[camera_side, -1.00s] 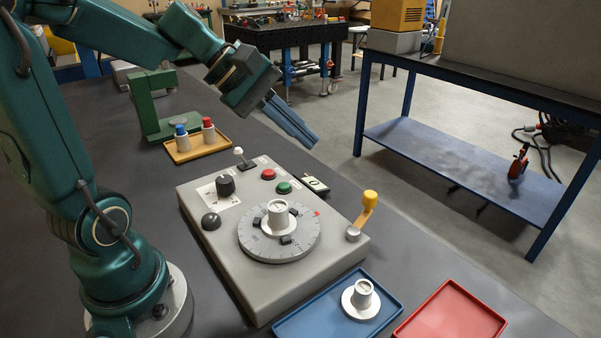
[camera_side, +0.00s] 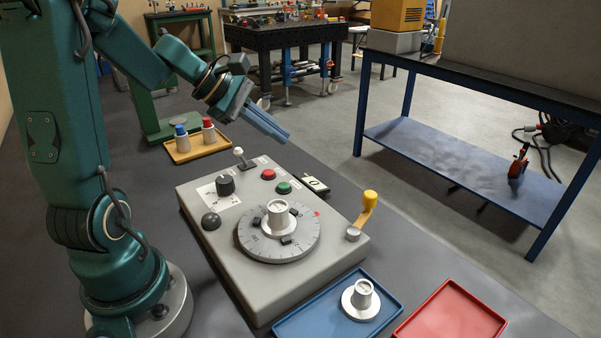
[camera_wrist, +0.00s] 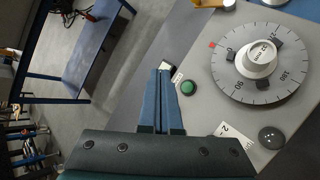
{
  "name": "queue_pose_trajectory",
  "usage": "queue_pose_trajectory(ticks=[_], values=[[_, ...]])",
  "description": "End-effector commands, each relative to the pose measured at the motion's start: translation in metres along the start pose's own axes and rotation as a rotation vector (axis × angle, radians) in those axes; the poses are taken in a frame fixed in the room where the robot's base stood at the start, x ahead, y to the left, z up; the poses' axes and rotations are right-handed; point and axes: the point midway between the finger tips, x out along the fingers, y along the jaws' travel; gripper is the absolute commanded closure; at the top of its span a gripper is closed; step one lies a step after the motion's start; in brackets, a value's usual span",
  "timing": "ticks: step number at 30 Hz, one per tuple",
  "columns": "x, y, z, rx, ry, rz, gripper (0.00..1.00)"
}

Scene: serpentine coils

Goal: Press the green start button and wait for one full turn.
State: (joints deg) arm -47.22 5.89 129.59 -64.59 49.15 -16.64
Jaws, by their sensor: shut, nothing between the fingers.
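The green start button (camera_side: 284,187) sits on the grey control box, just right of the red button (camera_side: 268,174). It also shows in the wrist view (camera_wrist: 188,88), close to the right of my fingertips in the picture. My gripper (camera_side: 284,138) is shut and empty, in the air above and behind the box, apart from the button. Its blue fingers also show in the wrist view (camera_wrist: 160,75). The round graduated dial (camera_side: 262,246) lies flat on the box, with a white and grey hub piece (camera_side: 278,216) at its centre and a red mark at its rim.
The box also bears a black knob (camera_side: 225,185), a small lever (camera_side: 240,156), a dark dome (camera_side: 211,221) and a yellow-handled crank (camera_side: 369,200). A blue tray (camera_side: 310,324) holds a similar piece; a red tray (camera_side: 452,312) is empty. A small tray (camera_side: 183,157) holds two pegs.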

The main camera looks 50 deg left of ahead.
Motion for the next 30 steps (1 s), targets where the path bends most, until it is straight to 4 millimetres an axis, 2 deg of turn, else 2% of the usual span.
queue_pose_trajectory(ticks=[15,30], values=[[0.046,-0.035,-0.033,-0.004,-0.002,-0.005,1.00],[0.054,-0.041,-0.040,0.001,0.004,-0.002,1.00]])
